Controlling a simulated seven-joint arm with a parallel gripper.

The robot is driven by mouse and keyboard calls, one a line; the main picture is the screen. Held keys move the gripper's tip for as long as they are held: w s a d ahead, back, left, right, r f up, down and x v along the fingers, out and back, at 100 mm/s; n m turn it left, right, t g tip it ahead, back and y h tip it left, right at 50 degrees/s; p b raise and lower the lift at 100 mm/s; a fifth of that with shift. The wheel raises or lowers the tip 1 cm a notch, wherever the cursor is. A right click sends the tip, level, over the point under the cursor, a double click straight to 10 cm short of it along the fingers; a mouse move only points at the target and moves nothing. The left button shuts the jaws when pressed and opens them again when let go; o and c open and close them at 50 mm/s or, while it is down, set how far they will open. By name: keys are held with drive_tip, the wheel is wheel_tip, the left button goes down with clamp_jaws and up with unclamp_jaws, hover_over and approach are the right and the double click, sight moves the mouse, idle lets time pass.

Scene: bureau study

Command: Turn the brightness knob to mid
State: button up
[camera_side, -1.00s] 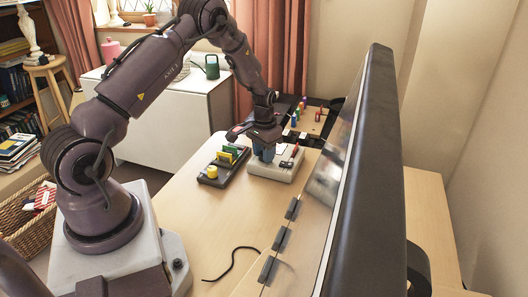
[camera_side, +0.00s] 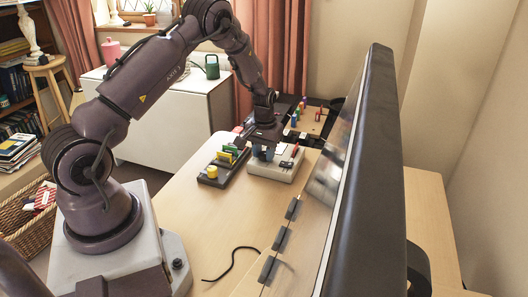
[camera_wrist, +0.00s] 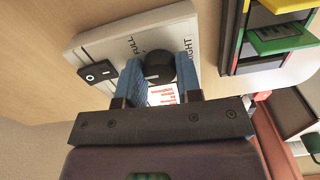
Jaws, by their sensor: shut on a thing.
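The control box (camera_side: 278,172) is pale and stands on the desk; it also shows in the wrist view (camera_wrist: 97,45), with "FULL" and part of another word printed on top. The brightness knob (camera_wrist: 160,68) is round and black. My gripper (camera_wrist: 158,66) has blue finger pads, one on each side of the knob, and is shut on it. In the side view my gripper (camera_side: 263,153) points down at the box and hides the knob. Any pointer mark on the knob is not clear to me.
A big monitor (camera_side: 365,160) stands at right. The front desk is mostly clear.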

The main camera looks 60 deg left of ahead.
sight(264, 153)
drive_tip(key=o, duration=0.9)
drive_tip(key=shift+o, duration=0.2)
drive_tip(key=shift+r, duration=0.1)
wheel_tip(264, 153, up, 13)
drive_tip(key=shift+f, duration=0.2)
drive_tip(key=s+d+r+m+t, duration=0.2)
drive_tip(key=s+d+r+m, duration=0.1)
drive_tip(key=s+d+r, duration=0.6)
drive_tip(key=s+d+r+m+t, duration=0.3)
drive_tip(key=s+d+r+m, duration=0.1)
drive_tip(key=s+d+r, duration=0.5)
drive_tip(key=s+d, duration=0.2)
drive_tip(key=d, duration=0.2)
drive_tip(key=shift+s+d+m+t, duration=0.2)
drive_tip(key=shift+d+m+t, duration=0.1)
